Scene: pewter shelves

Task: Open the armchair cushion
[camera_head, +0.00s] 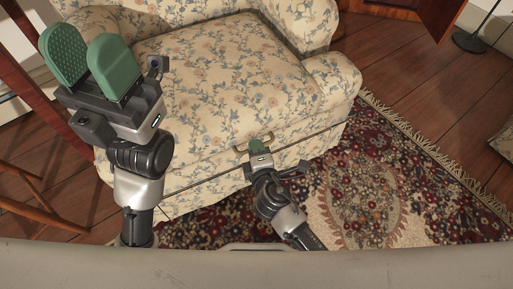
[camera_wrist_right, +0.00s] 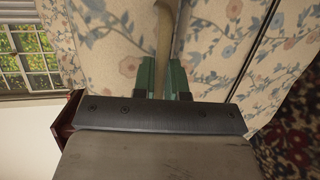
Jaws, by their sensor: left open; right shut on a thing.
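The armchair (camera_head: 200,110) has cream upholstery with a floral pattern, and its seat cushion (camera_head: 215,75) fills the middle of the head view. A brass-coloured handle (camera_head: 240,149) is fixed low on the chair's front. It also shows as a pale bar (camera_wrist_right: 164,40) in the right wrist view. My right gripper (camera_head: 258,146) is at the chair's front, its green fingers (camera_wrist_right: 162,78) shut on the handle. My left gripper (camera_head: 85,65) is raised at the left, open and empty, with its two green pads apart. The right fingertips are partly hidden.
A patterned rug (camera_head: 375,190) lies in front and to the right of the chair on a wooden floor (camera_head: 410,80). Wooden legs of other furniture (camera_head: 30,195) stand at the left. A lamp base (camera_head: 468,42) is at the far right.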

